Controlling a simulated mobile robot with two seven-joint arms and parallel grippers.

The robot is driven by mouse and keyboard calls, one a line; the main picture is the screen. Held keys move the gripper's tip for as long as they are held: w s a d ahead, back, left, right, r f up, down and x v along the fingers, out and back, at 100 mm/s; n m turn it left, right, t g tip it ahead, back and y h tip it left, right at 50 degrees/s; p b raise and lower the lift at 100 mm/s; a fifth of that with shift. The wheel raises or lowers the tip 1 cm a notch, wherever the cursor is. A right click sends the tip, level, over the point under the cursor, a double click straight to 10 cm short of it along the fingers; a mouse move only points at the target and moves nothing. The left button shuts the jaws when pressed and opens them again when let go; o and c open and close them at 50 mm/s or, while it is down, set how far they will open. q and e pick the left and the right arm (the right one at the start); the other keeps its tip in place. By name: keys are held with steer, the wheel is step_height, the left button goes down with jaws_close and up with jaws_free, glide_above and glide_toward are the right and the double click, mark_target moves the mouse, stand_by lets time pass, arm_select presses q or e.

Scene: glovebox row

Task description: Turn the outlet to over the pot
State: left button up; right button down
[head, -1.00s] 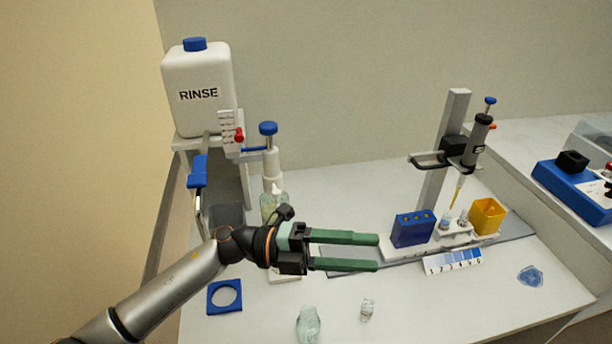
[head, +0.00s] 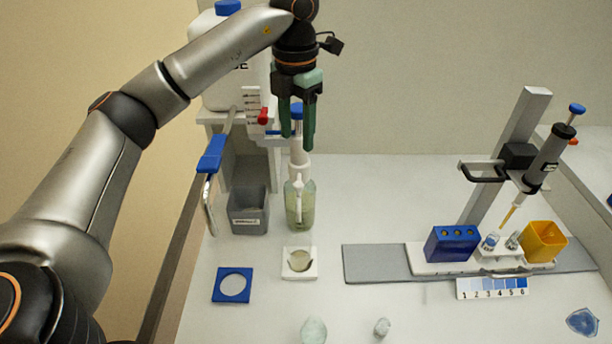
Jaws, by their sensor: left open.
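A dispenser (head: 299,162) with a blue knob (head: 297,111) and a white body stands on a pale green glass bottle (head: 300,212). A thin white spout (head: 298,195), which looks like the outlet, hangs in front of the bottle. A small beige pot (head: 299,259) sits in a white holder on the bench in front of the bottle. My left gripper (head: 297,142) is open, fingers pointing down, with the blue knob showing between them in the picture. I cannot tell whether the fingers touch the dispenser. My right gripper is not in view.
A white rinse tank (head: 222,98) stands behind my left arm. A blue lever (head: 211,154) and a grey bin (head: 249,215) are left of the bottle. A blue square ring (head: 232,285) lies in front. A pipette stand (head: 505,155) with a blue rack (head: 452,244) stands right.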

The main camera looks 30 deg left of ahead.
mark_target(299, 184)
arm_select(q)
step_height(299, 184, down, 12)
steer(key=shift+d+r+b, duration=0.1)
steer(key=shift+b, duration=0.3)
steer(key=shift+c, duration=0.3)
jaws_close()
stand_by(1.0)
